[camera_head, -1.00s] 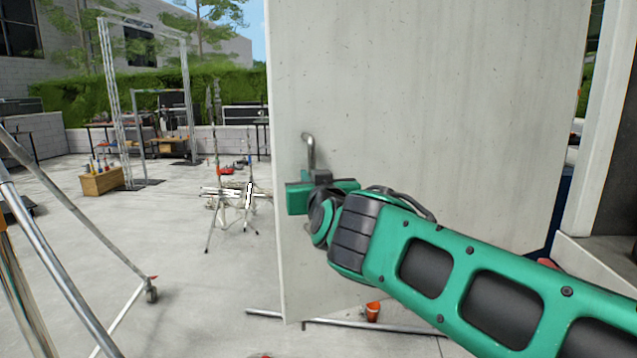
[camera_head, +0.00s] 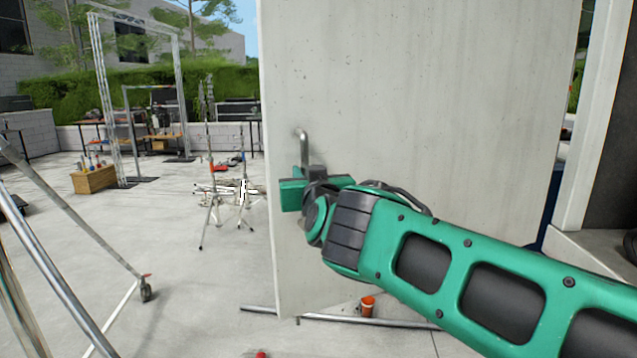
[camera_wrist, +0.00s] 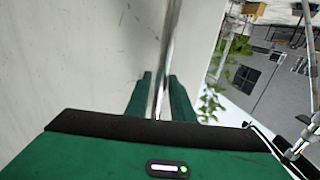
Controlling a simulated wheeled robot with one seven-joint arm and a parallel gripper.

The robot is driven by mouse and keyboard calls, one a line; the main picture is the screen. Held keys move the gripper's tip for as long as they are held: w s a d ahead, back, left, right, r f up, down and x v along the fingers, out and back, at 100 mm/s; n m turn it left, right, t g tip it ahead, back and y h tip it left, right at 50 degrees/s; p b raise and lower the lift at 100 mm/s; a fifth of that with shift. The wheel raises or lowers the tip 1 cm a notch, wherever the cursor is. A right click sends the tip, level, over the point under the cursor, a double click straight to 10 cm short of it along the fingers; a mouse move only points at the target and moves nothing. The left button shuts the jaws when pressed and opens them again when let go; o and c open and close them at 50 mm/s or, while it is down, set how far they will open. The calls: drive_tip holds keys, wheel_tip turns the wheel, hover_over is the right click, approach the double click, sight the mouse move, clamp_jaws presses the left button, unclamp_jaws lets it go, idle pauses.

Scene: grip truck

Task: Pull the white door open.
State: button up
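The white door (camera_head: 430,110) is a tall pale panel filling the middle of the head view. Its free edge is on the left, with open yard showing past it. A metal bar handle (camera_head: 304,148) stands near that left edge, and its upper part shows above my gripper. My gripper (camera_head: 306,178) is at the lower part of the handle. In the wrist view, the two green fingers of my gripper (camera_wrist: 160,98) lie on either side of the shiny handle bar (camera_wrist: 168,45) and look closed on it. The door face (camera_wrist: 70,50) is close on the left there.
A pale post (camera_head: 592,120) and a dark opening stand right of the door. A metal pole (camera_head: 350,318) and an orange cup (camera_head: 367,306) lie low by the door's bottom. A wheeled metal frame (camera_head: 75,230) stands at left. Open paving (camera_head: 190,290) lies between.

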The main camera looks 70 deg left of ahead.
drive_tip(key=d, duration=1)
drive_tip(key=shift+s, duration=0.25)
drive_tip(key=shift+c, duration=0.4)
